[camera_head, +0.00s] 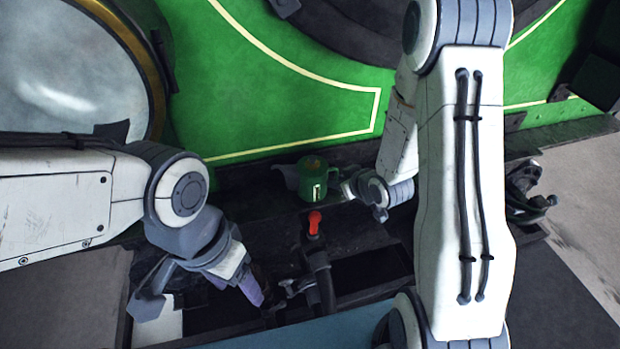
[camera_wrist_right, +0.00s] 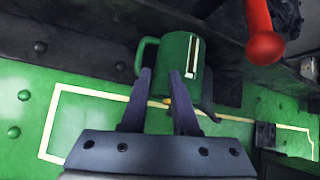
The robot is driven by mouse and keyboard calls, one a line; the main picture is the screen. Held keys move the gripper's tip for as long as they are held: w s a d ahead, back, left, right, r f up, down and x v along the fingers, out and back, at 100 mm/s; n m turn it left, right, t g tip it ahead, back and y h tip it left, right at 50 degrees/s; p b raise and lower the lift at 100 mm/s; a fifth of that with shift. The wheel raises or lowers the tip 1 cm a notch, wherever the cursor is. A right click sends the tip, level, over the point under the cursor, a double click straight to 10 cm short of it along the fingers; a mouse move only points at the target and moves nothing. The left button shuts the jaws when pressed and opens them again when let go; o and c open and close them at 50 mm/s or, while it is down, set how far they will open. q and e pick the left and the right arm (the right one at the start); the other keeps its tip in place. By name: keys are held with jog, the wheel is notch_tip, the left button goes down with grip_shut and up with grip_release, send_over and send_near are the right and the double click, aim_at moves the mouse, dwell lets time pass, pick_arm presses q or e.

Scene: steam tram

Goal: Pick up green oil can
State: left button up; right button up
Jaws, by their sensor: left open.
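The green oil can (camera_head: 313,180) stands upright on a dark ledge below the green panel in the head view. Whether a finger touches the can is unclear. My left gripper (camera_head: 202,296) is open and empty at the lower left.
A red-knobbed lever (camera_head: 314,223) rises in front of the can; its red handle (camera_wrist_right: 265,40) shows at upper right in the wrist view. A grey object (camera_head: 288,176) lies left of the can. A large round brass-rimmed glass (camera_head: 70,70) is at upper left. Dark recesses lie below.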

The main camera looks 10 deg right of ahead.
aim_at(332, 169)
jog(key=w+f+t, duration=0.1)
jog(key=w+d+f+m+t+p, duration=0.1)
jog(key=w, duration=0.1)
jog(key=w+d+f+t+y, duration=0.1)
jog(key=w, duration=0.1)
jog(key=shift+d+f+t, duration=0.2)
jog(key=shift+d+t, duration=0.05)
jog(key=shift+t, duration=0.05)
jog(key=shift+w+a+f+p, duration=0.1)
jog(key=shift+w+p, duration=0.2)
jog(key=shift+p, duration=0.15)
jog(key=p+x, duration=0.1)
jog(key=x, duration=0.2)
jog(key=shift+w+a+f+p, duration=0.1)
jog(key=shift+w+p, duration=0.1)
jog(key=shift+p, duration=0.15)
jog(key=shift+w+f, duration=0.3)
jog(key=shift+w, duration=0.15)
grip_shut()
jog(key=shift+r, duration=0.1)
dwell(0.3)
